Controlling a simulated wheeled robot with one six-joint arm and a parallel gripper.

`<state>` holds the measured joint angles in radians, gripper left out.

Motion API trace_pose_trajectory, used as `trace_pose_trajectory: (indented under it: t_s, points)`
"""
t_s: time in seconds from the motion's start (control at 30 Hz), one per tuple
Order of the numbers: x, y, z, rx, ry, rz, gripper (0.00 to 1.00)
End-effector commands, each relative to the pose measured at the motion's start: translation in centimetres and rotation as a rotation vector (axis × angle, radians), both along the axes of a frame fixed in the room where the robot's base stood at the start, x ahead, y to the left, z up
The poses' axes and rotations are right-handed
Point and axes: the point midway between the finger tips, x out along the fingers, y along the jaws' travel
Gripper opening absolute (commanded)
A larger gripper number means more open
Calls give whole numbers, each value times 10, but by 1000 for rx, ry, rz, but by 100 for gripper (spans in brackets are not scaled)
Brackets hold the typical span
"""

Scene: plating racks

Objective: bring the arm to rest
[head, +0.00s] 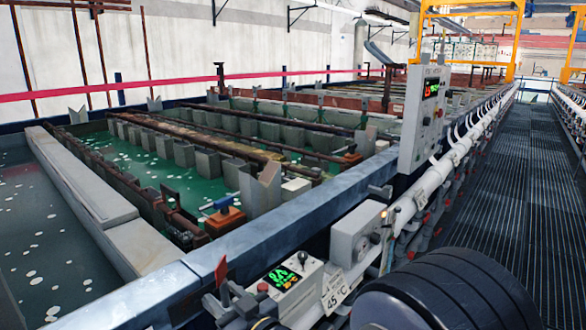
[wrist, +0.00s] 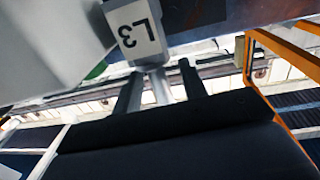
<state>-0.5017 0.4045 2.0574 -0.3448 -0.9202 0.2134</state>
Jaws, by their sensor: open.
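My gripper (wrist: 158,72) shows in the wrist view as two dark fingers standing apart, open. A pale tag or block marked L3 (wrist: 137,30) appears upside down just beyond the fingertips. A light grey post (wrist: 160,88) shows between the fingers; I cannot tell its distance, and no grip on it is visible. In the head view a large dark ribbed part of my arm fills the bottom right; my fingers cannot be made out there.
Green liquid tanks (head: 140,150) with rails lie to the left behind a blue-grey rim (head: 300,220). A control box (head: 423,117) and a small panel with a green display (head: 287,277) stand along the rim. A dark grated walkway (head: 515,170) runs clear at right.

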Motion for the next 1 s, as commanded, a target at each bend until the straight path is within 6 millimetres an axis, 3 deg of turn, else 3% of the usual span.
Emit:
trace_pose_trajectory:
  t_s: [0.27, 0.83, 1.0]
  points:
    - [-9, -10, -7, 1, -1, -2, 40]
    - [-80, -79, -7, 1, -2, -3, 40]
    - [-54, -52, -7, 0, 1, 3, 40]
